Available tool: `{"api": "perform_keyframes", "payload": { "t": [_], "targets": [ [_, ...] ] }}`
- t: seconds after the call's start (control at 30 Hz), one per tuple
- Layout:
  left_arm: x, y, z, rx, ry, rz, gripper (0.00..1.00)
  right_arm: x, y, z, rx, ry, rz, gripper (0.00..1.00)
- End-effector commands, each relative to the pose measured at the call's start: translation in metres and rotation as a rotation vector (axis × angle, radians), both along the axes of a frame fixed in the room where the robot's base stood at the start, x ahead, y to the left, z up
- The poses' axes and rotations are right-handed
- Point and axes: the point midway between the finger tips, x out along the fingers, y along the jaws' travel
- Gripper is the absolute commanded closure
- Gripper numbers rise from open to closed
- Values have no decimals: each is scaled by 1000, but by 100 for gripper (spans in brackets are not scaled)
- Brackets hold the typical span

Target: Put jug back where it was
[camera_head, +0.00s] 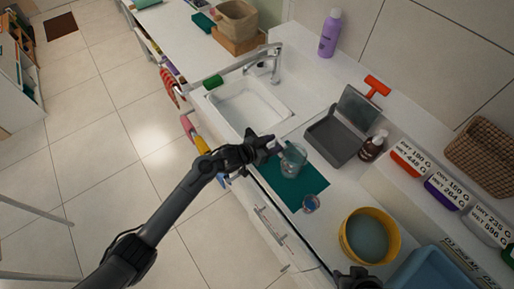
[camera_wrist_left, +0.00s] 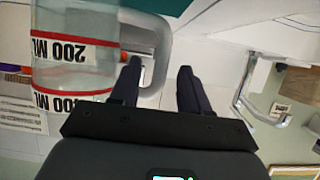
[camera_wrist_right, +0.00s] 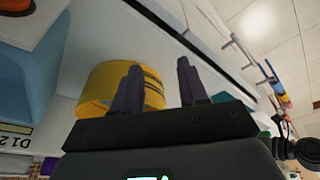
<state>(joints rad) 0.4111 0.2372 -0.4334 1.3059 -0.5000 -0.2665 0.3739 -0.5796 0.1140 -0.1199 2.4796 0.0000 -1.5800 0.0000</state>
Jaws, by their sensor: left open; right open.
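The clear jug (camera_head: 293,161) stands on the teal mat (camera_head: 304,192) on the counter, in front of the grey box.
The yellow bucket (camera_head: 350,240), blue bin (camera_head: 432,272), grey box (camera_head: 330,137) and brown bottle (camera_head: 373,146) crowd the right. The sink (camera_head: 250,105) lies behind, with a purple bottle (camera_head: 330,34) at the wall.

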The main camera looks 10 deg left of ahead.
Motion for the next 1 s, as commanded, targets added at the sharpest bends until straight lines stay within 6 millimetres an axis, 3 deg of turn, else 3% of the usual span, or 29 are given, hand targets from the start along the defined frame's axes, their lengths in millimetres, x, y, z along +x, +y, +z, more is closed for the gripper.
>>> {"api": "perform_keyframes", "payload": {
  "t": [0.4, 0.67, 0.87, 1.0],
  "targets": [
    [-53, 44, 30, 3, -1, -1, 54, 0, -2, 13, -7, 0, 5, 57],
    [-69, 59, 38, 2, 0, 1, 54, 0, -2, 15, -11, -1, 7, 57],
    [-88, 59, 32, 43, 20, 54, 54, 0, -2, 15, -9, 0, 6, 57],
    [-126, 68, 19, 135, 91, 174, 54, 0, -1, 15, -6, -1, 4, 57]
  ]
}}
